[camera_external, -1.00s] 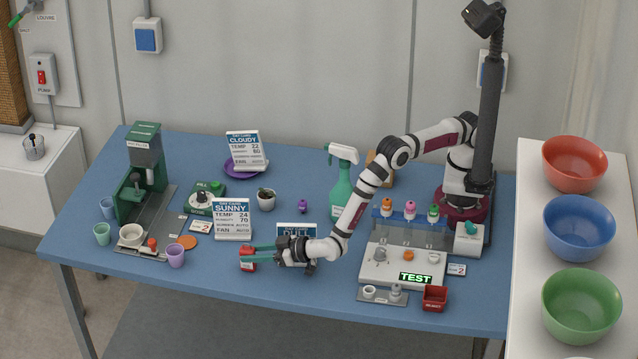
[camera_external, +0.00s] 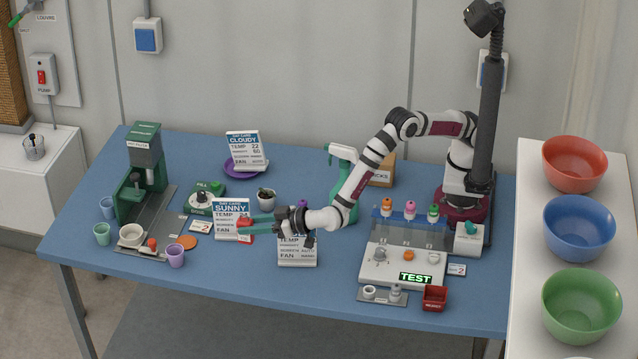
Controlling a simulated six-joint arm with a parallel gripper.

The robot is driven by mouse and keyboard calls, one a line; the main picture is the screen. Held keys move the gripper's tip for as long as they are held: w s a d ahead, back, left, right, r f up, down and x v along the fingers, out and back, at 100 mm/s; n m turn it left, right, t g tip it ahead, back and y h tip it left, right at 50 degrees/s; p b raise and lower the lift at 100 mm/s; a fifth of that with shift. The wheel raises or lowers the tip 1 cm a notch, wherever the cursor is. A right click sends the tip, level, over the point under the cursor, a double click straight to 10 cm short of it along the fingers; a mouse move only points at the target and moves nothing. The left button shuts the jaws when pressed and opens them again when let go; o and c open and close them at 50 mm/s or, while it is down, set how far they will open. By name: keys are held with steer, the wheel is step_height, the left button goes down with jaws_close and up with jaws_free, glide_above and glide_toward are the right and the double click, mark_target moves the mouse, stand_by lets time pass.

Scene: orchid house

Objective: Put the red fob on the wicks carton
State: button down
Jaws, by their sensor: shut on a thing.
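My gripper (camera_external: 257,222) is shut on the red fob (camera_external: 243,222) and holds it above the table, in front of the lower right of the SUNNY day card. The wicks carton (camera_external: 382,171) is a brown box at the back of the table, right of the green spray bottle. My arm and the bottle partly hide it, and only the end of its label shows. The fob is well to the left of the carton and apart from it.
The green spray bottle (camera_external: 343,153) stands between the fob and the carton, partly behind my arm. The SUNNY card (camera_external: 230,205) and another day card (camera_external: 298,256) stand close to my gripper.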

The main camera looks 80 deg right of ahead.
mark_target(250, 221)
step_height(250, 221, up, 18)
steer(key=s+d+m+g+h, duration=0.2)
steer(key=s+d+m+h, duration=0.25)
steer(key=d, duration=0.85)
steer(key=s+d+m+g+h, duration=0.1)
steer(key=s+d+m+h, duration=0.3)
steer(key=d, duration=0.9)
steer(key=s+d+m+g+h, duration=0.55)
steer(key=s+d, duration=0.95)
steer(key=d, duration=0.3)
steer(key=shift+n+g, duration=0.3)
steer(key=shift+g, duration=0.05)
steer(key=f, duration=1.9)
steer(key=shift+s+d, duration=0.25)
steer(key=shift+s, duration=0.1)
steer(key=shift+f, duration=0.1)
steer(key=c, duration=0.5)
jaws_free()
steer(key=shift+f, duration=0.1)
